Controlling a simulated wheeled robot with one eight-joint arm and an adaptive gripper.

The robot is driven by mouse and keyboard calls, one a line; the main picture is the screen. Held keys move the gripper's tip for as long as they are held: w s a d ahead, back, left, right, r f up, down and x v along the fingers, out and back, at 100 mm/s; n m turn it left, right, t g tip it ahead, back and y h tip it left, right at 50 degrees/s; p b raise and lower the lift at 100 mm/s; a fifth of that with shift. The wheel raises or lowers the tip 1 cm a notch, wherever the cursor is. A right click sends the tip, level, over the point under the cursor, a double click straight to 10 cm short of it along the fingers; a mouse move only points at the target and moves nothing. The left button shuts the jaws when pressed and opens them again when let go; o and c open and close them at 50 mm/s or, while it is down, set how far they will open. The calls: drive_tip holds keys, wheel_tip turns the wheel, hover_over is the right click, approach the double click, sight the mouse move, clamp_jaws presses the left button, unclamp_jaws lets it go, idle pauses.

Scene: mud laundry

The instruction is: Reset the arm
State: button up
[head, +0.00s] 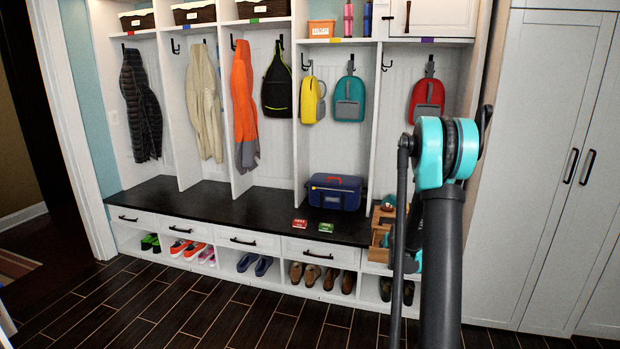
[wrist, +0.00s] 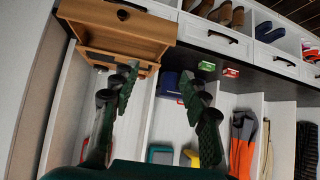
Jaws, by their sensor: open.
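My arm (head: 440,230) rises in front of the bench at the right of the head view, with a teal joint near its top. In the wrist view my gripper (wrist: 160,88) is open, its two dark fingers apart with nothing between them. A small wooden drawer box (wrist: 118,28) is just beyond the fingers, at the upper left of that view; I cannot tell if a finger touches it. In the head view the wooden box (head: 380,226) stands at the bench's right end, partly hidden by my arm. My gripper is mostly hidden there.
The black bench top (head: 215,203) holds a blue lunch box (head: 336,194), a red packet (head: 300,223) and a green packet (head: 326,227). Coats and bags hang above; shoes fill cubbies below. A tall grey cabinet (head: 545,150) stands at right. The dark floor (head: 140,305) in front is clear.

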drive_tip(key=s+a+r+g, duration=0.1)
drive_tip(key=s+a+r, duration=0.15)
drive_tip(key=s, duration=0.45)
drive_tip(key=s+a+r+n+g+y, duration=0.1)
drive_tip(key=s+a+r, duration=0.15)
drive_tip(key=s, duration=0.45)
drive_tip(key=s+a+r+g, duration=0.1)
drive_tip(key=s+a+r, duration=0.1)
drive_tip(key=s+a, duration=0.35)
drive_tip(key=s+a+f+g, duration=0.1)
drive_tip(key=s, duration=1)
drive_tip(key=s+a+f+g, duration=0.1)
drive_tip(key=s+f, duration=0.1)
drive_tip(key=s, duration=0.9)
drive_tip(key=shift+s+a+n+y, duration=0.15)
drive_tip(key=shift+s+n+y, duration=0.15)
drive_tip(key=shift+s+n, duration=0.1)
